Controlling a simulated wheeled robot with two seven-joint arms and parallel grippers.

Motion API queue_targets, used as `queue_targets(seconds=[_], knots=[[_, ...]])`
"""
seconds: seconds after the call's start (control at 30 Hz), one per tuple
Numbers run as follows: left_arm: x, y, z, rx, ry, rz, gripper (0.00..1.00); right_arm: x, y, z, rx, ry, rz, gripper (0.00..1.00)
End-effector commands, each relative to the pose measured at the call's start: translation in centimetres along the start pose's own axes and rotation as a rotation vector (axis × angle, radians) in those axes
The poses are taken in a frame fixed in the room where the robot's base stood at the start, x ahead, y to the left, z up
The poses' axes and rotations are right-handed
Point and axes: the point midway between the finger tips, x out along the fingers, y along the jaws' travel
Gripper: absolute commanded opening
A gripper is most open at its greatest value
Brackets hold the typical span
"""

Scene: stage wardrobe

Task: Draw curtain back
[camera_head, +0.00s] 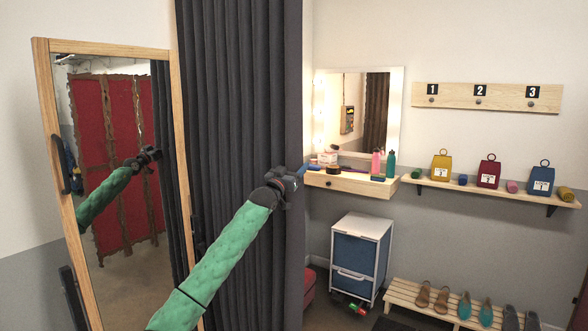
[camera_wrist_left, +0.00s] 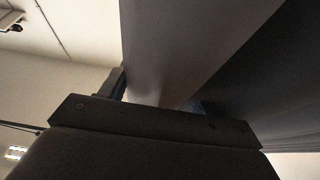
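The dark grey pleated curtain (camera_head: 235,120) hangs from above the head view down past its bottom edge, between the tall mirror and the dressing corner. My left gripper (camera_head: 293,180), on a green padded arm, is at the curtain's right edge, about mid-height. In the left wrist view, the curtain's edge (camera_wrist_left: 185,45) comes down between the two fingers (camera_wrist_left: 158,98). The fingers stand apart, with a bright gap beside the left one, so they look open around the edge. The fingertips are partly hidden by the cloth. My right gripper is in neither view.
A wood-framed mirror (camera_head: 40,125) stands close left of my arm, reflecting it and a red screen. Right of the curtain are a lit mirror shelf (camera_head: 350,182), a blue-drawer cabinet (camera_head: 345,283), a wall shelf (camera_head: 470,190) with tagged bags, and a shoe rack (camera_head: 400,292).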

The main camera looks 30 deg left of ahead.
Motion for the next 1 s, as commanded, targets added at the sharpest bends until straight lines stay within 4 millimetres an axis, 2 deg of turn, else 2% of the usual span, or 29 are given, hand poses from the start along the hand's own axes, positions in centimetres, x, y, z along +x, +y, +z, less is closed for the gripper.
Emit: queue_targets(seconds=[0.23,0.37,0.47,0.7,0.83,1.0], knots=[[-0.8,0.0,0.2,0.000,0.000,0.000,0.62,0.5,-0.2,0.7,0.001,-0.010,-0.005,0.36],[-2.5,0.0,0.3,0.000,0.000,0.000,0.62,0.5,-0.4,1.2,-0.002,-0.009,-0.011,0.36],[-3.9,0.0,0.4,0.000,-0.001,0.001,0.62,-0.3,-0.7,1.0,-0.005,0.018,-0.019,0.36],[-6.8,-0.1,0.3,0.000,0.000,0.000,0.62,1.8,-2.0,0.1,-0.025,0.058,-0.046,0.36],[-7.5,-0.1,0.1,0.000,0.000,0.000,0.62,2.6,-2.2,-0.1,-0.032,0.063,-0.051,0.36],[-7.8,-0.1,0.1,0.000,-0.001,-0.001,0.62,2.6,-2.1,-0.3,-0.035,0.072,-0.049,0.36]])
